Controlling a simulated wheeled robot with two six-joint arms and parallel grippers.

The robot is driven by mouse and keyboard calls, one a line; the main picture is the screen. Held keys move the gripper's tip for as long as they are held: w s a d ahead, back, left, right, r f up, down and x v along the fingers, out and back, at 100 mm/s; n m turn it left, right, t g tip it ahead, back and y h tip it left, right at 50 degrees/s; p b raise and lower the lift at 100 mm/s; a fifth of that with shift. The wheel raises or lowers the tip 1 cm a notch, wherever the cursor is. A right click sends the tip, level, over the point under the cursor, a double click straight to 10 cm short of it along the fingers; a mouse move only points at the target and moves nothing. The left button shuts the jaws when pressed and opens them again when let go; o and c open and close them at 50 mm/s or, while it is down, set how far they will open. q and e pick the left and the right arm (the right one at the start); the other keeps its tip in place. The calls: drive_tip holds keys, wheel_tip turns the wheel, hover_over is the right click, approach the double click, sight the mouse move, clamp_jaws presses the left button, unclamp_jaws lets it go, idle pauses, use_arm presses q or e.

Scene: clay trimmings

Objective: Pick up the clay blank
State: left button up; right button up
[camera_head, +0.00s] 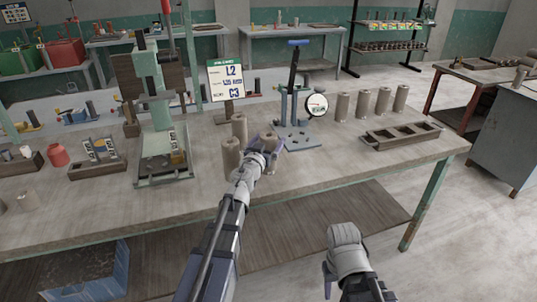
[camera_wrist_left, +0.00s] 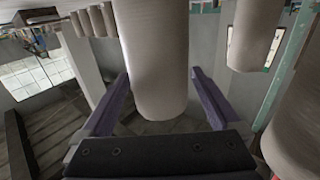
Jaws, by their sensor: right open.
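My left gripper (camera_head: 268,146) is at a row of clay blanks on the workbench. One upright grey-brown clay blank (camera_head: 271,138) stands between its purple fingers. The left wrist view, which looks upside down, shows this blank (camera_wrist_left: 160,60) with a finger on either side. A clay blank (camera_head: 231,158) and another clay blank (camera_head: 240,128) stand just left of the gripper. My right gripper (camera_head: 328,280) is low in front of the bench, open and empty.
A press with a dial gauge (camera_head: 316,105) stands behind the gripper. Several clay blanks (camera_head: 362,104) and a compartment tray (camera_head: 402,136) are to the right. A green press (camera_head: 160,120) and a sign (camera_head: 226,80) are left and behind. The bench front (camera_head: 330,165) is clear.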

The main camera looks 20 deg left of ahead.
use_arm(q)
clamp_jaws()
idle(0.6)
